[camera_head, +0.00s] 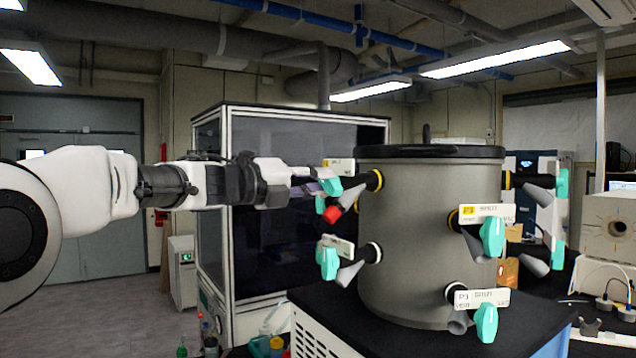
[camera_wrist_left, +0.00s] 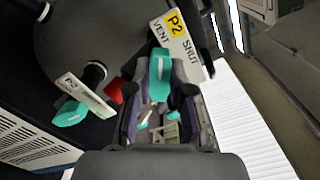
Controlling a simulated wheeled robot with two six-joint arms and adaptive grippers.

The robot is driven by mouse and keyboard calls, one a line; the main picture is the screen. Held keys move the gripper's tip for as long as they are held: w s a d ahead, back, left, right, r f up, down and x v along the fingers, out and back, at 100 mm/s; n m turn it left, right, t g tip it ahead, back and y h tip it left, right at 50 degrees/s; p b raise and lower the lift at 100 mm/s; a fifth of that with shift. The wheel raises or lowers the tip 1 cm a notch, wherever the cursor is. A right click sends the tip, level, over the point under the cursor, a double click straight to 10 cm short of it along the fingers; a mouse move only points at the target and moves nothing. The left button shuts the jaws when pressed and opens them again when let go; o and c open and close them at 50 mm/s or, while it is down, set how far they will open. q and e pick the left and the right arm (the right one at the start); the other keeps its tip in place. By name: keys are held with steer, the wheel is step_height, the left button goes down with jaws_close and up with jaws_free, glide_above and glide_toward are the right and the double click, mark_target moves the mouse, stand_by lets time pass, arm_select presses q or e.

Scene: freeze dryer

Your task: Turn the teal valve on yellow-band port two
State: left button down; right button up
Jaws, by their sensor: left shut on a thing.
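The yellow-band port two stands on the upper left side of the grey drum (camera_head: 415,250). Its label plate (camera_head: 343,165) shows edge-on here; in the left wrist view the plate (camera_wrist_left: 180,36) reads P2, VENT and SHUT. The teal valve (camera_head: 330,187) of this port sits at the tip of my left gripper (camera_head: 312,180). In the left wrist view the teal valve (camera_wrist_left: 159,68) is upright between the two fingers of my left gripper (camera_wrist_left: 160,95), which is shut on it. The fingers hide part of the valve. My right gripper is not in view.
A red-ended piece (camera_head: 332,213) hangs just below the valve. A lower port with another teal valve (camera_head: 328,262) is beneath. More labelled ports with teal valves (camera_head: 492,236) are on the drum's front and right. A glass-fronted cabinet (camera_head: 290,200) stands behind my left arm.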

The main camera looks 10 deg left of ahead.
arm_select(q)
steer(key=shift+f, duration=0.15)
steer(key=shift+f+m+b, duration=0.1)
steer(key=shift+m+b, duration=0.65)
steer(key=shift+m, duration=0.05)
steer(key=m+b, duration=0.2)
steer(key=m, duration=0.1)
steer(key=shift+d+b, duration=0.1)
steer(key=shift+b, duration=0.2)
steer(key=m+b, duration=0.3)
steer(key=m, duration=0.1)
steer(key=shift+s+d+m, duration=0.1)
steer(key=shift+m, duration=0.2)
steer(key=shift+m+b, duration=0.6)
steer(key=shift+m, duration=0.6)
steer(key=c, duration=1)
jaws_free()
steer(key=shift+c, duration=0.2)
steer(key=shift+d+r, duration=0.1)
steer(key=shift+r, duration=0.1)
